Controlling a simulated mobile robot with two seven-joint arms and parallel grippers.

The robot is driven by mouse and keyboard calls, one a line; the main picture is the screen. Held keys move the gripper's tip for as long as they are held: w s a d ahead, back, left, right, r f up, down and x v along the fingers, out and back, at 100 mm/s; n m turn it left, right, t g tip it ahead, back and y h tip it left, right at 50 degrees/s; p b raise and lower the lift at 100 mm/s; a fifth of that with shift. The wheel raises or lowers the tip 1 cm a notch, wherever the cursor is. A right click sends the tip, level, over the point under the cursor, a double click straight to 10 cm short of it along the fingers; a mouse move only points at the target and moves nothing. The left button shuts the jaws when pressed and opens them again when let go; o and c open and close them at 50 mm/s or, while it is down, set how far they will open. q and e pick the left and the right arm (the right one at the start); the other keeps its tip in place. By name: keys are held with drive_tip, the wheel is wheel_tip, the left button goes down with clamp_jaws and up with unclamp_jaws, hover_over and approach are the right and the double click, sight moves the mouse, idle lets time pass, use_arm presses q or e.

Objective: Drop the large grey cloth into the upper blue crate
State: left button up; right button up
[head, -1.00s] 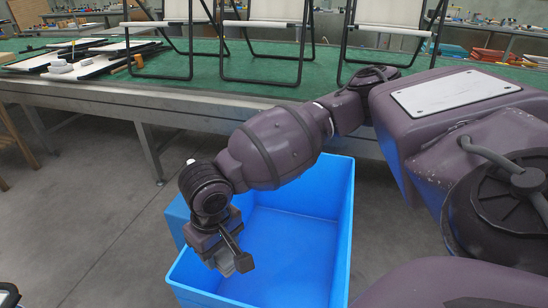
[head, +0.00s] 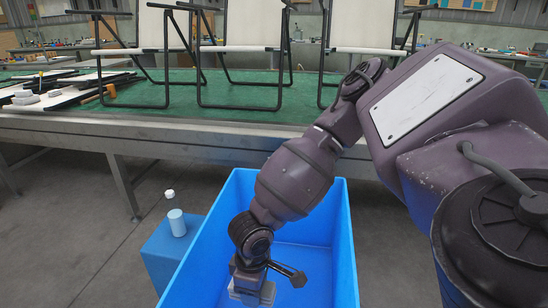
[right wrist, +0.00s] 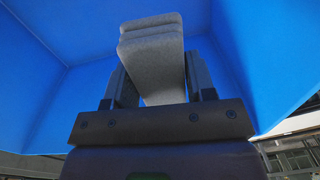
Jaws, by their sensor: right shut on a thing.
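The large grey cloth (right wrist: 152,65) is a folded, layered bundle between the two fingers of my right gripper (right wrist: 160,80) in the right wrist view. In the head view the right gripper (head: 250,284) reaches into the upper blue crate (head: 347,245), near its left wall, and the cloth shows only as a small grey patch at its tip. The crate's blue walls (right wrist: 95,50) surround the cloth in the right wrist view. The visible crate floor looks bare. Whether the cloth touches the floor cannot be told. My left gripper is not in view.
A lower blue box (head: 165,256) stands left of the crate, with a pale blue and white bottle (head: 176,222) on it. Behind is a long green-topped table (head: 255,105) carrying folding chairs (head: 250,25) and loose parts. Grey floor is free at the left.

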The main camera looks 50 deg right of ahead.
drive_tip(key=w+d+f+n, duration=0.1)
drive_tip(key=d+f+n, duration=0.4)
drive_tip(key=d+n, duration=0.3)
drive_tip(key=w+d+f+n, duration=0.1)
drive_tip(key=d+f+n, duration=0.35)
drive_tip(key=n, duration=0.65)
drive_tip(key=f+b, duration=0.1)
drive_tip(key=f, duration=0.4)
drive_tip(key=f+b, duration=0.1)
drive_tip(key=f, duration=0.4)
drive_tip(key=f+b, duration=0.2)
drive_tip(key=f, duration=0.2)
drive_tip(key=shift+s+d+f, duration=0.35)
drive_tip(key=shift+d+f, duration=0.05)
drive_tip(key=shift+w+f, duration=0.15)
drive_tip(key=shift+f, duration=0.2)
wheel_tip(320, 180, down, 4)
drive_tip(key=shift+r+b, duration=0.1)
drive_tip(key=shift+b, duration=0.65)
drive_tip(key=shift+f, duration=0.3)
drive_tip(key=shift+r, duration=0.15)
drive_tip(key=shift+f, duration=0.25)
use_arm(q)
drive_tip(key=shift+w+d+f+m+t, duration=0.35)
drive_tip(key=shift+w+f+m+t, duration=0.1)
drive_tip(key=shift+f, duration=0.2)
use_arm(e)
drive_tip(key=shift+f, duration=0.2)
